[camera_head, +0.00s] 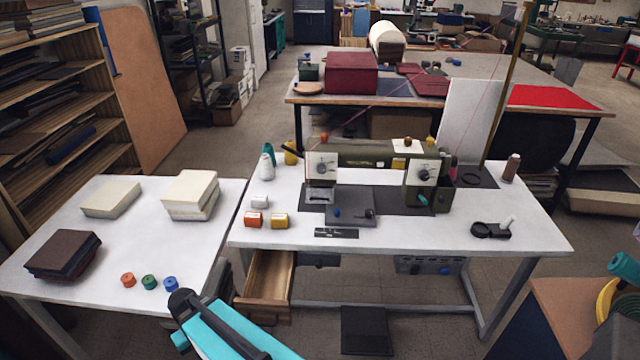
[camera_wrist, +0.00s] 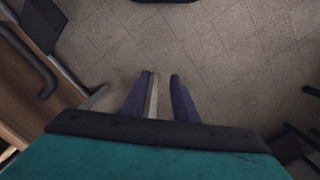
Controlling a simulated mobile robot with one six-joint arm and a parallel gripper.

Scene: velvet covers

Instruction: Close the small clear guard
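The sewing machine (camera_head: 375,158) stands on the white table. A small clear, greyish piece that looks like the guard (camera_head: 320,195) sits low under the machine's left head, by the needle area. It is too small to tell whether it is open or closed. My gripper (camera_wrist: 162,78) shows in the wrist view with its two dark fingers apart, bare floor between them and nothing held. It is away from the machine and over the floor. In the head view only my turquoise arm shows, low in front of the tables; the fingertips cannot be made out there.
A wooden drawer (camera_head: 266,280) hangs open under the table's front left. Orange (camera_head: 253,219) and yellow (camera_head: 279,220) small boxes stand left of the machine. A black-handled magnifier-like item (camera_head: 490,230) lies at right. The left table (camera_head: 150,235) bears stacks and spools.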

